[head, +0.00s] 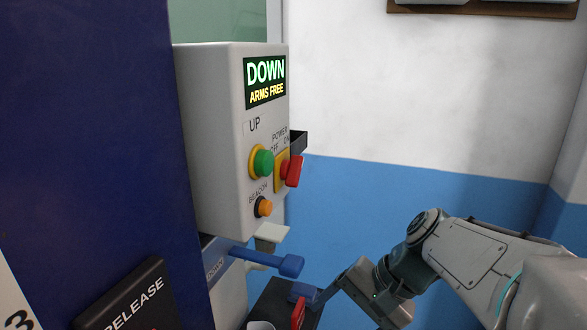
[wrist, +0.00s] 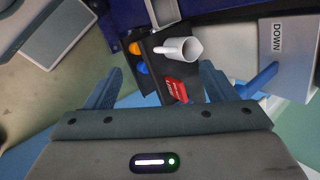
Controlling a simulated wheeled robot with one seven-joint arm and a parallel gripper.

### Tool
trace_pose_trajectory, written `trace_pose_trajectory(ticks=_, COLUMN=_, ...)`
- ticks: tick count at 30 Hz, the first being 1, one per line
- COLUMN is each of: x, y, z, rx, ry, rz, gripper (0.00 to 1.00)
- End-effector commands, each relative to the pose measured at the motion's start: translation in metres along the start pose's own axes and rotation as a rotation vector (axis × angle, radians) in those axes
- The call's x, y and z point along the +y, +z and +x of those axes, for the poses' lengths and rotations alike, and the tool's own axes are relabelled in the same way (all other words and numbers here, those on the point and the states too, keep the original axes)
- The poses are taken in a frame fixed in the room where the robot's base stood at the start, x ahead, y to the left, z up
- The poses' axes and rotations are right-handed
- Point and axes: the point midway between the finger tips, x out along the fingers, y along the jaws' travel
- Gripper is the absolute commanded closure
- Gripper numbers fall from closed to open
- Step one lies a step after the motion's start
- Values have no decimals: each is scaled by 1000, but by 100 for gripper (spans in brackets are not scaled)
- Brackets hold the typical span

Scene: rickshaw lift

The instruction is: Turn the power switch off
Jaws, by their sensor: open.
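The power switch (head: 293,171) is a red handle on a yellow plate, on the right part of the white control box's front (head: 235,140). The labels OFF and ON stand above it. I see it at a steep angle, so I cannot tell which label the handle points to. The wrist view does not show the switch. My gripper (head: 318,291) is below and slightly right of the box, apart from the switch. In the wrist view my gripper (wrist: 160,86) has its two blue-grey fingers spread, with nothing held between them.
A green UP button (head: 263,163) and an orange beacon button (head: 264,207) sit close to the switch. A blue lever (head: 270,261) sticks out below the box. A dark tray (wrist: 150,55) holds a white mug (wrist: 180,49) and a red item (wrist: 175,89). Right of the box is open.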

Motion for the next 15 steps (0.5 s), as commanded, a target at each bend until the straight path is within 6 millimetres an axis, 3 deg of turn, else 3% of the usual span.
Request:
trace_pose_trajectory(ticks=3, x=-38, y=-16, z=-30, rx=-97, ry=-215, rz=163, gripper=22)
trace_pose_trajectory(ticks=9, x=-91, y=-53, z=-102, rx=-244, ry=-598, rz=328, gripper=22)
trace_pose_trajectory(ticks=15, x=-110, y=-82, z=-166, rx=-327, ry=-866, rz=366, gripper=22)
